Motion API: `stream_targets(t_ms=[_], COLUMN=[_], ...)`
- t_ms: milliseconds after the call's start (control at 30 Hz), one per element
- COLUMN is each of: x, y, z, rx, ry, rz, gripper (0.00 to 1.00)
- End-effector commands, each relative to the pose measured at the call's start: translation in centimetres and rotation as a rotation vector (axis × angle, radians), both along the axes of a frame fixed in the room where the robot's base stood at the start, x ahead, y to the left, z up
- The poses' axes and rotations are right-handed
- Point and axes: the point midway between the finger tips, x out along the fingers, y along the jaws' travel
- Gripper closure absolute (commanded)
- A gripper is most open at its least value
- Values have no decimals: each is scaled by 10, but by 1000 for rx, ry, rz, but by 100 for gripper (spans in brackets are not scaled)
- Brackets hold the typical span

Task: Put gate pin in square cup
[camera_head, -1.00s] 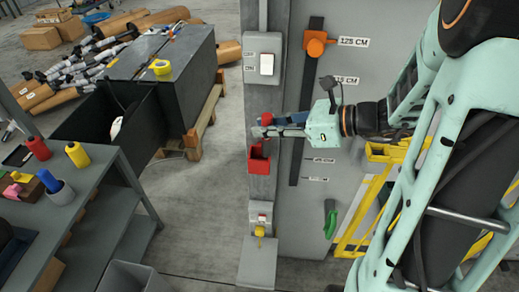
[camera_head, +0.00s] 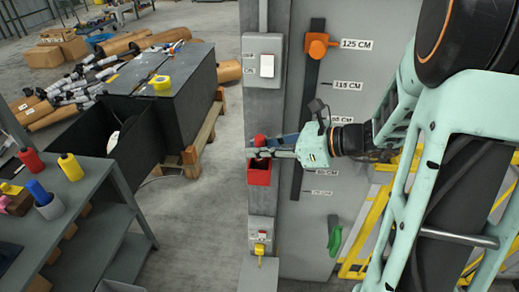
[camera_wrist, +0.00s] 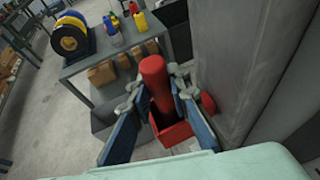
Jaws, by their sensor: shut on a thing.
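The gate pin, a red cylinder with a rounded end, is held in my gripper; its top shows in the head view (camera_head: 260,140) and larger in the wrist view (camera_wrist: 154,78). The square cup (camera_head: 259,174) is a red open box on the grey post. In the wrist view the cup (camera_wrist: 172,132) lies behind and below the pin. My gripper (camera_head: 257,151) is shut on the pin right at the cup's opening. It also shows in the wrist view (camera_wrist: 153,92). The pin's lower end is hidden, so I cannot tell whether it is inside the cup.
A grey panel carries a dark rail with an orange clamp (camera_head: 318,46) and height labels. A switch box (camera_head: 264,62) is above the cup, a small box with a yellow part (camera_head: 260,248) below. A grey shelf table (camera_head: 75,190) with bottles stands left. Open floor lies between.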

Motion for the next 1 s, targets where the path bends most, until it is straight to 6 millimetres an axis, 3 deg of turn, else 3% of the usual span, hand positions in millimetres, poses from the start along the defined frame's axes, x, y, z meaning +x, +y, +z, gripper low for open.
stream_targets(t_ms=[133, 167, 300, 700, 1000], x=[0, 0, 0, -1, -24], y=[0, 0, 0, -3, -53], z=[-4, -4, -3, 3, 25], rx=[1, 0, 0, 0, -2], ry=[0, 0, 0, -1, -2], rz=[0, 0, 0, -2, -6], gripper=[100, 82, 67, 66, 66])
